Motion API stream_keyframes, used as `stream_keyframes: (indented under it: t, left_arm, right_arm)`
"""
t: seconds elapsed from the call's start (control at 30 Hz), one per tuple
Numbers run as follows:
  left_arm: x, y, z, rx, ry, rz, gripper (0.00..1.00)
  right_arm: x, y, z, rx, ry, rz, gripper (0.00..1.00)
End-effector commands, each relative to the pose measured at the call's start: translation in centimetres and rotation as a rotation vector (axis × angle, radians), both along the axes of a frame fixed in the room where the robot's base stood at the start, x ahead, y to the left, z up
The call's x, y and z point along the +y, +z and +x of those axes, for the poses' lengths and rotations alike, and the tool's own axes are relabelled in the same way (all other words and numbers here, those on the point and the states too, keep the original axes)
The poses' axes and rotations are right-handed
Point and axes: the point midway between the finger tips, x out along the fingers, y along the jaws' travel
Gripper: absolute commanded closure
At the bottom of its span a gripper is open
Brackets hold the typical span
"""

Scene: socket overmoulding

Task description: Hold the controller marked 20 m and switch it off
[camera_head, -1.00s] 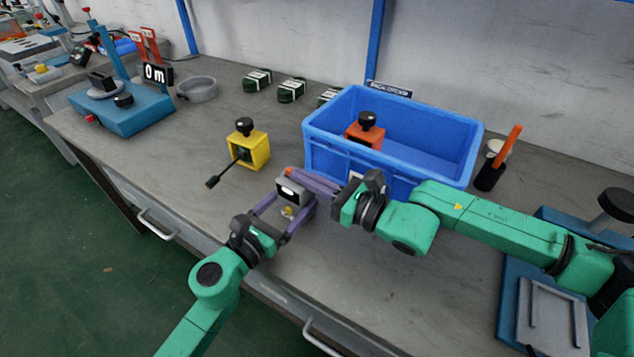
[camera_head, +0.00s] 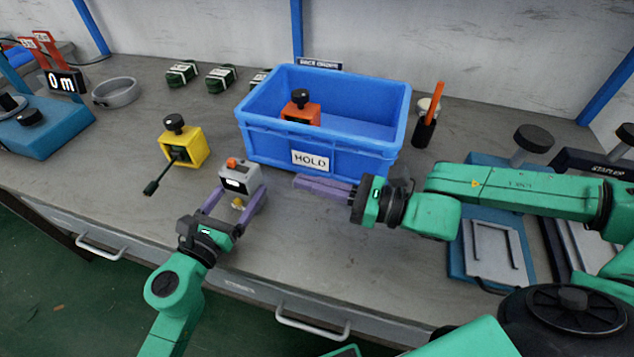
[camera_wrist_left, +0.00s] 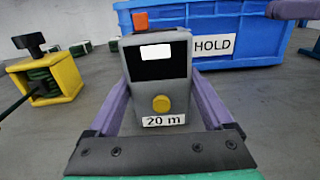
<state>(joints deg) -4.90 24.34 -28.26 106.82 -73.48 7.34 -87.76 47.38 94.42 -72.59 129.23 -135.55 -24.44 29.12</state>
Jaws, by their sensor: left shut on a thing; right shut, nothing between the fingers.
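The grey controller (camera_head: 240,184) stands between the purple fingers of my left gripper (camera_head: 233,202), which is shut on it. In the left wrist view the controller (camera_wrist_left: 158,80) shows a "20 m" label, a yellow knob, a screen that is white above and black below, and an orange-red button (camera_wrist_left: 140,20) on top. The button (camera_head: 232,162) also shows in the head view. My right gripper (camera_head: 296,182) is shut and empty, to the right of the controller and apart from it, in front of the blue bin.
A blue bin (camera_head: 345,162) labelled HOLD stands behind, with an orange device (camera_head: 300,112) inside. Several green packs (camera_head: 221,77) lie behind. A black cup (camera_head: 423,132) stands right of the bin.

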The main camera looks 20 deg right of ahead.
Motion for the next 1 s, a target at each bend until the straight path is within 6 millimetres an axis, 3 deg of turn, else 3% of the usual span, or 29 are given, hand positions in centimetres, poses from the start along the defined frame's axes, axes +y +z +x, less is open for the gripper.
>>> stream_keyframes:
  t: [0.13,0.47,0.5,0.53,0.83,1.0]
  left_arm:
    - [0.0,0.0,0.0,0.000,0.001,0.000,0.78]
    - [0.0,0.0,0.0,-0.001,0.001,-0.001,0.78]
    - [0.0,0.0,0.0,-0.001,0.001,-0.001,0.12]
    - [0.0,0.0,0.0,-0.001,0.001,-0.001,0.00]
    - [0.2,0.0,-0.2,0.001,0.001,-0.002,0.00]
    - [1.8,-0.1,-2.3,0.005,0.002,-0.003,0.00]
  right_arm:
    - [-1.0,0.0,-0.8,0.001,0.000,-0.002,1.00]
    - [-1.0,0.0,-0.8,-0.001,0.001,-0.001,1.00]
    - [-1.0,0.0,-0.8,-0.001,0.001,-0.001,1.00]
    - [-1.0,0.0,-0.8,-0.001,0.001,-0.001,1.00]
    - [-1.0,0.0,-0.8,-0.001,0.001,-0.001,1.00]
    - [-1.0,0.0,-0.8,-0.001,0.001,-0.001,1.00]
